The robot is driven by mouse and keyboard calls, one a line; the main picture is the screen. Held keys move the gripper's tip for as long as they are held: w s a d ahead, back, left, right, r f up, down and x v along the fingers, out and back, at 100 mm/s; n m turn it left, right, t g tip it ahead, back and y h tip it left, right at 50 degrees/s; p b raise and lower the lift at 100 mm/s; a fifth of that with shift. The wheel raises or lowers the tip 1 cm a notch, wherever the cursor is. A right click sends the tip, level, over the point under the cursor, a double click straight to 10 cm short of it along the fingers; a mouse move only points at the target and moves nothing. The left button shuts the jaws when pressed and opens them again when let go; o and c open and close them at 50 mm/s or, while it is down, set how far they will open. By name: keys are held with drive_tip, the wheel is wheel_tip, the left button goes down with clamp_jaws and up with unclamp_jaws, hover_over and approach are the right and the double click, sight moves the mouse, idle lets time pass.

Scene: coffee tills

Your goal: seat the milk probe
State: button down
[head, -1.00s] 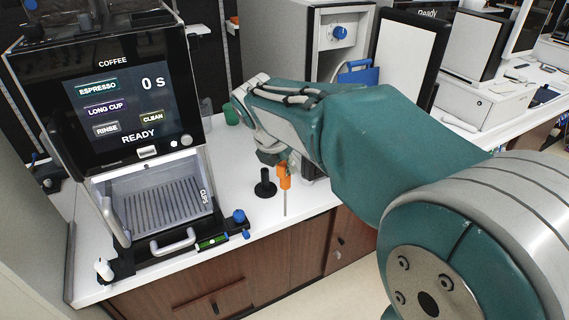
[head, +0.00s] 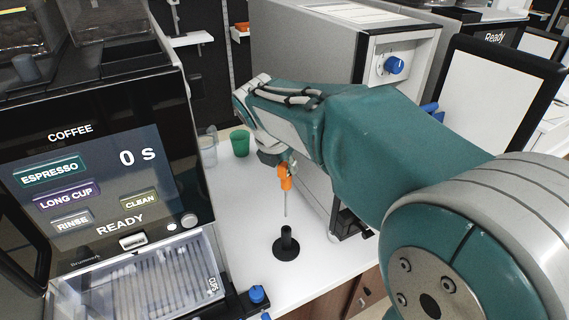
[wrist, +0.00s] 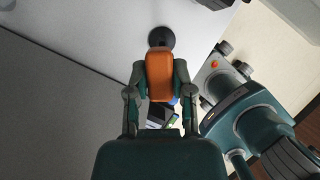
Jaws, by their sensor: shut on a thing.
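The milk probe (head: 285,178) has an orange handle and a thin metal rod pointing down. My gripper (head: 284,162) is shut on the handle and holds the probe upright above the counter. In the wrist view the orange handle (wrist: 160,75) sits between both fingers of my gripper (wrist: 160,88), and the rod is hidden. A black holder (head: 286,243) with a round base and a short post stands on the white counter. In the head view the rod's tip is a little above the holder's post. In the wrist view the holder (wrist: 161,38) shows just beyond the handle, partly covered.
The coffee machine (head: 110,170) with its READY screen stands at left. A grey machine (head: 320,110) with a blue knob stands behind and right of my gripper. A green cup (head: 240,143) is at the back. The counter (head: 248,205) around the holder is clear.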

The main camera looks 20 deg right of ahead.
drive_tip(key=shift+w, duration=0.15)
drive_tip(key=shift+f, duration=0.1)
hover_over(286, 208)
drive_tip(key=shift+w+f, duration=0.15)
drive_tip(key=shift+f, duration=6.7)
drive_tip(key=shift+c, duration=2.1)
unclamp_jaws()
drive_tip(key=v, duration=1.2)
